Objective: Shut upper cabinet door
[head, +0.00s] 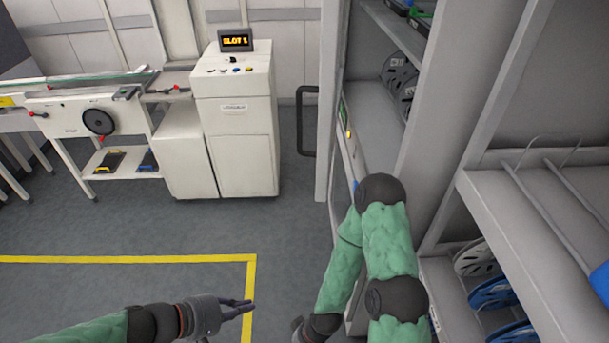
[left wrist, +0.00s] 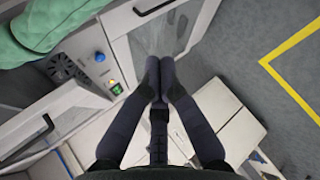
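The tall grey cabinet (head: 365,110) stands right of centre in the head view. Its door (head: 326,100) stands open, seen nearly edge-on, with a dark handle (head: 307,120) on its left side. My left gripper (head: 248,307) is low and left of the cabinet, apart from the door and empty. In the left wrist view its fingers (left wrist: 159,70) meet at the tips. That view also shows two pale glazed doors with handles, one at the top (left wrist: 122,25) and one at the left (left wrist: 15,135); I cannot tell which is upper. My right arm bends before the cabinet; its gripper's fingers are hidden.
A white machine (head: 235,130) with a small display stands behind. A feeder trolley (head: 60,115) is at the left. Shelves with reels (head: 490,292) are at the right. The floor around the yellow line (head: 170,258) is clear.

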